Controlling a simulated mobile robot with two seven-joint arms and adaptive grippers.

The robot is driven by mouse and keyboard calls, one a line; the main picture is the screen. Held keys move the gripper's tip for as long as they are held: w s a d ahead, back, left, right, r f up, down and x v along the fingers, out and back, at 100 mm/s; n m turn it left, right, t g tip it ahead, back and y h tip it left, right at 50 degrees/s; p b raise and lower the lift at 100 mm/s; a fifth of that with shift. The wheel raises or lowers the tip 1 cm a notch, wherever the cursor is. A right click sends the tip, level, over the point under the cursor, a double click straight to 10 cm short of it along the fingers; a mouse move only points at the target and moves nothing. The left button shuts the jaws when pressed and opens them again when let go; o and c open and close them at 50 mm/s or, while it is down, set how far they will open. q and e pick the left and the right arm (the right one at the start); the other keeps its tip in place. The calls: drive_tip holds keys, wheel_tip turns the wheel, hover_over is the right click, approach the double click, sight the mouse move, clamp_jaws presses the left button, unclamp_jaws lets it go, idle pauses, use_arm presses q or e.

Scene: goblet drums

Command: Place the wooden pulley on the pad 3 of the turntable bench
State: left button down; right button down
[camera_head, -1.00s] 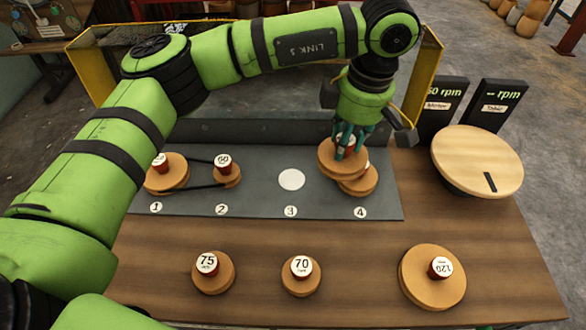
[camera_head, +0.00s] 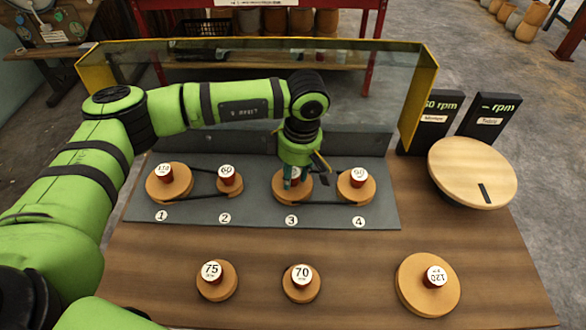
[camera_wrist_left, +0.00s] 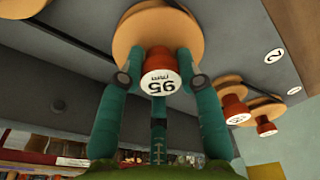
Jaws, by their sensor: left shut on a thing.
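My left gripper (camera_head: 295,180) is over pad 3 of the turntable bench (camera_head: 180,217). It is shut on the red knob of a wooden pulley (camera_head: 283,191), a round tan disc. In the left wrist view the fingers close around the knob, whose white label reads 95 mm upside down, with the pulley disc (camera_wrist_left: 157,20) beyond. The pulley covers the white spot above number 3 and looks flat on or very near the bench; exact contact cannot be told. A dark belt runs between it and the pulley at pad 4 (camera_head: 368,191). My right gripper is out of view.
Belted pulleys stand at pad 1 (camera_head: 155,190) and pad 2 (camera_head: 230,187). Loose pulleys marked 75 (camera_head: 216,288), 70 (camera_head: 301,290) and 120 (camera_head: 415,300) lie on the wooden front. A round turntable (camera_head: 470,165) is at right. A yellow-edged clear guard (camera_head: 412,95) stands behind.

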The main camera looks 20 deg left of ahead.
sight(299, 174)
use_arm(q)
drive_tip(key=shift+f, duration=0.1)
drive_tip(key=c, duration=0.8)
unclamp_jaws()
drive_tip(key=shift+c, duration=0.2)
drive_tip(key=shift+r, duration=0.25)
drive_tip(key=shift+d+r, duration=0.1)
drive_tip(key=shift+r, duration=0.25)
wheel_tip(299, 174, up, 11)
drive_tip(key=d+b, duration=0.1)
drive_tip(key=b, duration=0.1)
drive_tip(key=shift+s+d, duration=0.1)
